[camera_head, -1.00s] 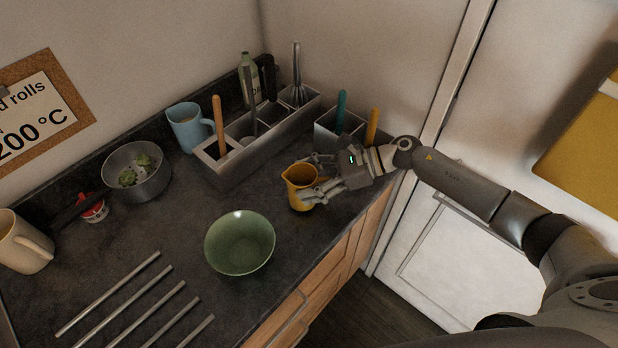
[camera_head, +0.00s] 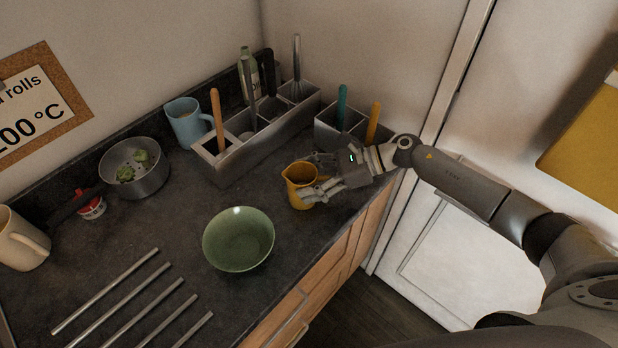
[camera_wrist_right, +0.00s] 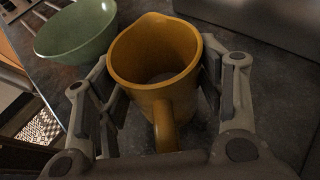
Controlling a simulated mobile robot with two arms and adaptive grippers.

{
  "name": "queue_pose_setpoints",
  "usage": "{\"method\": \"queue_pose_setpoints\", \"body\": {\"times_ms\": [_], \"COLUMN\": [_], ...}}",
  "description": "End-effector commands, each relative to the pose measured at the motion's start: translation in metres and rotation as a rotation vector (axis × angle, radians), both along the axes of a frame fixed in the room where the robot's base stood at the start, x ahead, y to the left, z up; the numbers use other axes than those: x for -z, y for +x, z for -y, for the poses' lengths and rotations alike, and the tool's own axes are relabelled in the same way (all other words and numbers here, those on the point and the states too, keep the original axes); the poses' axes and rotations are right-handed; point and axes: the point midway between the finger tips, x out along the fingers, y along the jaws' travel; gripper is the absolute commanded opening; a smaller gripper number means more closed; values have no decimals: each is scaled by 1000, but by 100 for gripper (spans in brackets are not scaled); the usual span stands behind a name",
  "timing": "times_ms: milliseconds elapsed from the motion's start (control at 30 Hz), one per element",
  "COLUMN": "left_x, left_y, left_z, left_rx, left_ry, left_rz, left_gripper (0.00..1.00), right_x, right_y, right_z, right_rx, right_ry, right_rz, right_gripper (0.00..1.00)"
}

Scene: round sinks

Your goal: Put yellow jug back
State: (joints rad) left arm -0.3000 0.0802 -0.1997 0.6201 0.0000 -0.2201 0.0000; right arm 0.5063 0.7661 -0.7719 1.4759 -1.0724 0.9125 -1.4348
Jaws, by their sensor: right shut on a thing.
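The yellow jug (camera_head: 297,188) is upright at the right part of the dark counter, near its front edge. My right gripper (camera_head: 318,178) comes from the right and is shut on the jug. In the right wrist view the jug (camera_wrist_right: 155,62) sits between the two fingers of the gripper (camera_wrist_right: 160,85), one on each side, with its handle toward the palm. I cannot tell whether the jug's base touches the counter. My left gripper is not in view.
A green bowl (camera_head: 239,240) stands left of the jug. Grey utensil organisers (camera_head: 240,163) stand behind it. A blue jug (camera_head: 186,124), a colander (camera_head: 148,183), a cream mug (camera_head: 20,243) and metal bars (camera_head: 105,290) are further left. Bare counter lies between the bowl and organiser.

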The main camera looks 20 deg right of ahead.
Motion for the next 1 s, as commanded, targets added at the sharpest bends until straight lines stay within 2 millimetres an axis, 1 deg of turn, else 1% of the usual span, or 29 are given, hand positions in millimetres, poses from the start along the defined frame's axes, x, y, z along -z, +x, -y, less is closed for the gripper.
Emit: {"method": "queue_pose_setpoints", "body": {"times_ms": [33,67,233,567,667,767,1000], "left_x": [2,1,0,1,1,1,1], "left_y": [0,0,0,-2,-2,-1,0], "left_z": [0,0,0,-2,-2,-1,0], "left_rx": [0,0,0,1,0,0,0], "left_ry": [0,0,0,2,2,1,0], "left_rz": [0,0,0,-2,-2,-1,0], "left_gripper": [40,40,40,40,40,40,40], "right_x": [1,-1,0,1,-1,-6,-26], "right_y": [0,1,0,0,-1,-4,-13], "right_z": [0,0,0,1,6,19,65], "right_rx": [1,1,1,0,1,3,4], "right_ry": [2,2,1,-2,-2,-3,-3], "right_rz": [2,2,1,-1,-1,-2,-1], "right_gripper": [24,66,88,88,88,88,88]}}
